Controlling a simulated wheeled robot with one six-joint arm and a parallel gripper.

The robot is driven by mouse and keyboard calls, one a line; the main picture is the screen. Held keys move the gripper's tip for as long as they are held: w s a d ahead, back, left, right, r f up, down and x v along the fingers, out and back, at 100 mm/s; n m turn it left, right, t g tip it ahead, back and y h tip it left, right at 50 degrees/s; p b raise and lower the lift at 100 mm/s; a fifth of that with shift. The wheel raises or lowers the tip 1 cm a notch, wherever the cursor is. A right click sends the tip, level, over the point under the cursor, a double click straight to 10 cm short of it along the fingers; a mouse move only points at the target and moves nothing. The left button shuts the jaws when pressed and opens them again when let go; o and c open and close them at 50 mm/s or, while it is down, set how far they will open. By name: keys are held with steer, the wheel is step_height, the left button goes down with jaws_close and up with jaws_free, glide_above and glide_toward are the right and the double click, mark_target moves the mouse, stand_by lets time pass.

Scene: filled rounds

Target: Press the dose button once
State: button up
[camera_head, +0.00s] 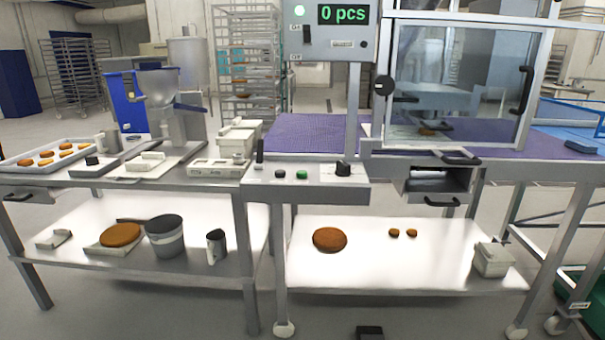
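A grey control panel (325,189) stands at the front of the machine in the middle of the head view. On its top are a green button (302,174), a dark button (280,174), a black knob (343,169) and a dark upright lever (260,153). Their labels are too small to read, so I cannot tell by name which is the dose button. My gripper is not in view, and nothing covers the buttons.
A clear guard door (455,85) and purple belt (300,135) lie behind the panel. An open drawer (437,187) is to its right. A side table at left carries a tray (90,150) of rounds and a scale (220,168). A dark object (369,332) lies at the bottom edge.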

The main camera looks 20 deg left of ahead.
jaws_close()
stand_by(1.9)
